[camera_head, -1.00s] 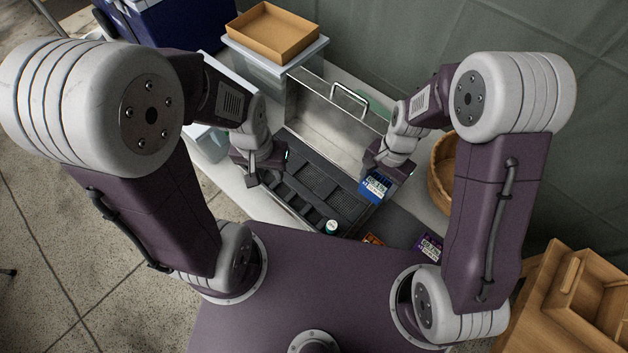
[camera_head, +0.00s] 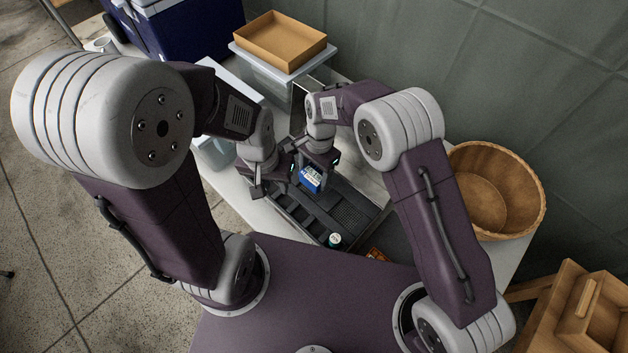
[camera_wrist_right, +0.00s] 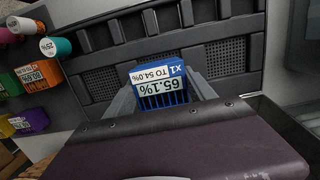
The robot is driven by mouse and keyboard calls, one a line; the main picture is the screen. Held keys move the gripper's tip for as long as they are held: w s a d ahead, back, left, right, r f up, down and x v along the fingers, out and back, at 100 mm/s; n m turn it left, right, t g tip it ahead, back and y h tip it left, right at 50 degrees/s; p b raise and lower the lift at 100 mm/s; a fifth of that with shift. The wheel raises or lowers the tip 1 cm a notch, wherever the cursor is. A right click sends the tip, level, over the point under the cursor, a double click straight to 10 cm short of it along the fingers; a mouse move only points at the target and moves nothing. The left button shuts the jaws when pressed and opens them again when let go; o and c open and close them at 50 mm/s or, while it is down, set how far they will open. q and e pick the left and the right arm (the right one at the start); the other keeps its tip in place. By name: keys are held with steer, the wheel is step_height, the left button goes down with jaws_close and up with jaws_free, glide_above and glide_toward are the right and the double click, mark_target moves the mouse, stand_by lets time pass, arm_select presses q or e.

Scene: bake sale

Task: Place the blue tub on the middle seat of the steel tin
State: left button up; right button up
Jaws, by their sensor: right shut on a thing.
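The blue tub (camera_head: 311,180), with a white printed label, is held in my right gripper (camera_head: 319,163). In the right wrist view the tub (camera_wrist_right: 160,85) sits between the two grey fingers. It is over the dark insert of the steel tin (camera_head: 345,213); whether it touches the insert is unclear. The insert has ribbed seats and perforated panels, also seen in the right wrist view (camera_wrist_right: 110,70). My left gripper (camera_head: 268,181) is at the tin's left side, beside the tub, and its jaw opening is unclear. My right arm hides part of the tin.
A round wooden basket (camera_head: 490,190) is at right. A cardboard tray (camera_head: 278,40) on a clear bin is behind.

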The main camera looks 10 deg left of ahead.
mark_target(314, 182)
steer(key=shift+f, duration=2.05)
steer(key=o, duration=1.4)
steer(key=shift+f, duration=0.1)
steer(key=r, duration=0.4)
steer(key=w+r, duration=0.1)
steer(key=r, duration=0.3)
steer(key=r+p, duration=0.1)
steer(key=r, duration=0.3)
steer(key=shift+w+d+r, duration=0.1)
steer(key=shift+w+d, duration=0.05)
steer(key=shift+d, duration=0.2)
